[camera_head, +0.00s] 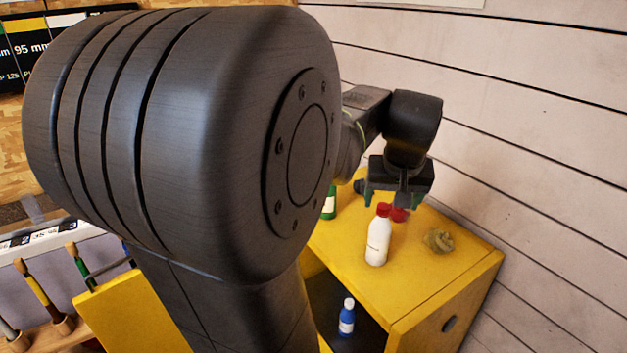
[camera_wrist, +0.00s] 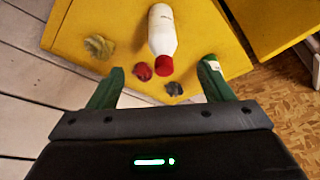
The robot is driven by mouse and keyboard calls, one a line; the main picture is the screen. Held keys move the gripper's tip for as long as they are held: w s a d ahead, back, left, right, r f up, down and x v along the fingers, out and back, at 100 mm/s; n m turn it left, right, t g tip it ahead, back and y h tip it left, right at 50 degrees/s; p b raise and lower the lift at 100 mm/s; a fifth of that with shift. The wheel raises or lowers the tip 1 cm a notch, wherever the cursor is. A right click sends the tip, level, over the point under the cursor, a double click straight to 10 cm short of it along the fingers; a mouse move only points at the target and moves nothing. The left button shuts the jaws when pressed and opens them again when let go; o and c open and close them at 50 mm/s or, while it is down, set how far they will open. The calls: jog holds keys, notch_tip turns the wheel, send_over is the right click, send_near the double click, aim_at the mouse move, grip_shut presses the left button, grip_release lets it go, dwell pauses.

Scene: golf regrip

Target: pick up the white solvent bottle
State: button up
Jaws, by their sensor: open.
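The white bottle (camera_head: 378,240) with a red cap stands upright on top of the yellow cabinet (camera_head: 345,260). In the wrist view the same bottle (camera_wrist: 161,32) shows beyond the fingertips, its red cap toward me. My gripper (camera_head: 395,200) is above the cabinet top, behind the bottle in the head view.
A small red object (camera_wrist: 142,71) and a dark lump (camera_wrist: 174,88) lie near the bottle. A crumpled tan rag (camera_head: 438,240) is to its right. A green bottle (camera_head: 329,203) stands behind left. A slatted wall (camera_head: 540,150) runs along the right.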

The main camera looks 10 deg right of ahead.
aim_at(382, 221)
jog(key=x, duration=0.8)
jog(key=shift+w+d+f, duration=0.1)
jog(key=shift+w+d, duration=0.2)
jog(key=shift+d, duration=0.05)
jog(key=x, duration=0.1)
jog(key=p+x, duration=0.1)
jog(key=x, duration=0.2)
jog(key=shift+w+a, duration=0.3)
jog(key=shift+a, duration=0.05)
jog(key=shift+w+d+f, duration=0.1)
jog(key=shift+w+f, duration=0.15)
jog(key=shift+f, duration=0.25)
jog(key=c, duration=1.1)
